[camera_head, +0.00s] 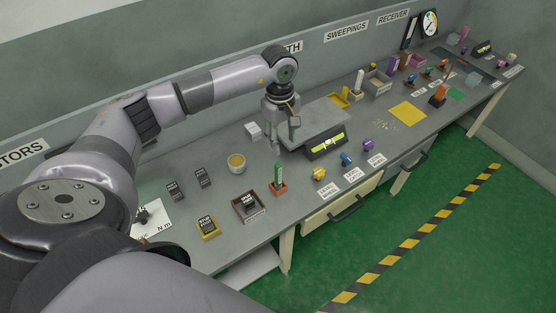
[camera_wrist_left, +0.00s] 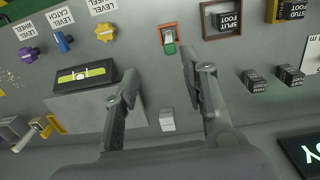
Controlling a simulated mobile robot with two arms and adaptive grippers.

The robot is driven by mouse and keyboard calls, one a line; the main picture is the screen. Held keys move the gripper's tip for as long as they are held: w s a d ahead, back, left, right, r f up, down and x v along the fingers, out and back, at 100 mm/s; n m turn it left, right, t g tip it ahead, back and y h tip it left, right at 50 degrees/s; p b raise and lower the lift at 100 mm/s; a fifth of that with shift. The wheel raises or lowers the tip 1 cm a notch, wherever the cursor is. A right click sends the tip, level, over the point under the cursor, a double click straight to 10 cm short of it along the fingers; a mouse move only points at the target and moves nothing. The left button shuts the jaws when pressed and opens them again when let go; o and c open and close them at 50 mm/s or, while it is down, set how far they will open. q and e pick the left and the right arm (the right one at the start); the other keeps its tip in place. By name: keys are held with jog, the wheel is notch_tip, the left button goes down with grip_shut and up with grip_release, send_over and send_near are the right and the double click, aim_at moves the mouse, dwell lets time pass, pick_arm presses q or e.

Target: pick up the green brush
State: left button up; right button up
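The green brush (camera_head: 278,173) stands upright in a small orange-red holder (camera_head: 278,189) near the bench's front edge. In the left wrist view the green brush (camera_wrist_left: 169,47) shows from above in its holder (camera_wrist_left: 168,30), beyond my fingertips and between them from side to side. My left gripper (camera_head: 284,128) hangs over the back of the bench, behind the brush and apart from it. In the left wrist view my left gripper (camera_wrist_left: 160,72) has its fingers spread with nothing between them. My right gripper is not in view.
A white block (camera_head: 253,131) sits behind.

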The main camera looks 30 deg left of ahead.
aim_at(278, 174)
pick_arm(q)
jog(key=shift+y, duration=0.3)
jog(key=f+b, duration=0.2)
jog(key=f, duration=0.1)
jog(key=a+f+b, duration=0.1)
jog(key=f+b, duration=0.1)
jog(key=f, duration=0.2)
jog(key=f+b, duration=0.2)
jog(key=f, duration=0.2)
jog(key=shift+s+a+f+b, duration=0.1)
jog(key=shift+a+f+b, duration=0.05)
jog(key=shift+a+b, duration=0.2)
jog(key=shift+s+d+f+b, duration=0.15)
jog(key=shift+f+b, duration=0.5)
jog(key=shift+f, duration=0.8)
jog(key=shift+s+d+f+b, duration=0.15)
jog(key=shift+f+b, duration=0.5)
jog(key=shift+f, duration=0.8)
jog(key=shift+w, duration=0.1)
jog(key=shift+r, duration=0.1)
jog(key=shift+c, duration=0.7)
grip_shut()
